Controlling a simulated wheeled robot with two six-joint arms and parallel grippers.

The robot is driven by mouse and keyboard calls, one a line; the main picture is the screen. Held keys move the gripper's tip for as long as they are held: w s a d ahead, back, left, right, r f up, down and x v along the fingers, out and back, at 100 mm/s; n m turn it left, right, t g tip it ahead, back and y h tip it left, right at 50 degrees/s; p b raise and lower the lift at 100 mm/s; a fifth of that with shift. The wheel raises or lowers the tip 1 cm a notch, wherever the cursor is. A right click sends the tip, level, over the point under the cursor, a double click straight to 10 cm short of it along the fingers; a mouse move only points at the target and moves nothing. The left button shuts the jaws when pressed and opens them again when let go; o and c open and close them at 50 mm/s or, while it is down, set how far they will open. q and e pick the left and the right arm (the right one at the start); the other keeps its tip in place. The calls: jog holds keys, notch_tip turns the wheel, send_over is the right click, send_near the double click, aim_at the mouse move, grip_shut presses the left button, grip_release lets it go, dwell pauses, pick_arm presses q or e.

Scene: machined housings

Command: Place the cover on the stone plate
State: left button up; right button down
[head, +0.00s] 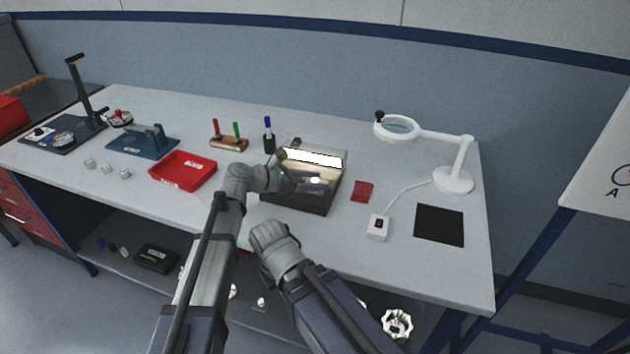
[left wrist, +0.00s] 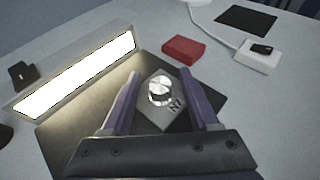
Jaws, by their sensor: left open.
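The cover (left wrist: 163,100), a small light-grey plate with a silver knob and the mark "N7", shows between my left gripper's fingers in the left wrist view. It appears to rest on the dark stone plate (left wrist: 75,130), a thick block that also shows in the head view (head: 298,204). My left gripper (left wrist: 165,92) is open, its purple fingers on either side of the cover with gaps visible. In the head view my left gripper (head: 308,184) is over the stone plate and partly hides the cover. My right arm reaches in below, but its fingers are hidden.
A lit lamp bar (head: 314,158) stands along the plate's back edge. A red block (head: 361,191), white switch box (head: 378,228), black mat (head: 439,225) and magnifier lamp (head: 453,180) are to the right. A red tray (head: 183,171) and pen holder (head: 229,143) are left.

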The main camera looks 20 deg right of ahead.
pick_arm(q)
jog(key=shift+r, duration=0.2)
jog(key=shift+a+r+p, duration=0.2)
jog(key=shift+a+p, duration=0.1)
jog(key=shift+p, duration=0.1)
jog(key=p+v, duration=0.4)
jog(key=v, duration=0.7)
jog(key=shift+s+a, duration=0.15)
jog(key=shift+a, duration=0.05)
